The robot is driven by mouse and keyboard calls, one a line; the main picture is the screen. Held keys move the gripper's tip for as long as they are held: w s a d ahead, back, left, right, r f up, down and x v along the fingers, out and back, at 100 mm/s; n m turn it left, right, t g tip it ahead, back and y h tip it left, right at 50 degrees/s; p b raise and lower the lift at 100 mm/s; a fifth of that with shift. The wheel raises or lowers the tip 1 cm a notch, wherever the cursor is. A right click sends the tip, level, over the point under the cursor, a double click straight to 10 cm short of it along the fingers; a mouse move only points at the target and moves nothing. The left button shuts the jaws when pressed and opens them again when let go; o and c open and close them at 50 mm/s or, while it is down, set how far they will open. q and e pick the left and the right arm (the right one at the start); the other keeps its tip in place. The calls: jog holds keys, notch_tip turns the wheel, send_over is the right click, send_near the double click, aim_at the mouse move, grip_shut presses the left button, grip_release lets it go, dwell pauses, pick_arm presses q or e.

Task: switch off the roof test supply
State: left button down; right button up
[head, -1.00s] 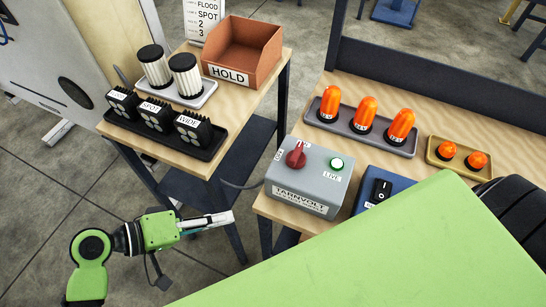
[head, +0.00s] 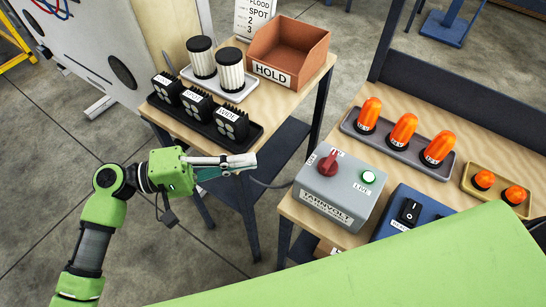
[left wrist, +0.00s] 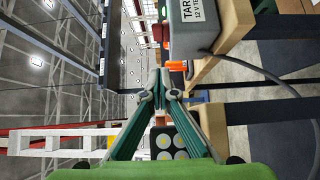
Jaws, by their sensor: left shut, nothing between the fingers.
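The roof test supply looks to be the grey box (head: 340,190) labelled TARNVOLT, on the front left corner of the right bench. On its top are a red rotary knob (head: 328,161) and a lit green lamp (head: 368,177) marked LIVE. The box also shows at the top of the left wrist view (left wrist: 205,28). My left gripper (head: 252,160) is shut and empty. It is left of the box, in front of the left table and apart from the knob. In the left wrist view its fingertips (left wrist: 159,75) meet. My right gripper is not in view.
Orange beacons (head: 404,131) stand in a tray behind. The left table holds black lamps (head: 198,106), white filters (head: 231,68) and a HOLD bin (head: 270,75). A cable runs left from the grey box.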

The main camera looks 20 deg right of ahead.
aim_at(304, 171)
pick_arm(q)
jog(key=s+d+p, duration=0.1)
jog(key=d, duration=0.2)
jog(key=s+d+p, duration=0.1)
jog(key=d+p, duration=0.1)
jog(key=d, duration=0.2)
jog(key=s+d+p, duration=0.1)
jog(key=d, duration=0.3)
jog(key=shift+s+d+r+p, duration=0.1)
jog(key=shift+r+p, duration=0.05)
jog(key=shift+p, duration=0.15)
jog(key=shift+s+d, duration=0.2)
jog(key=shift+s, duration=0.15)
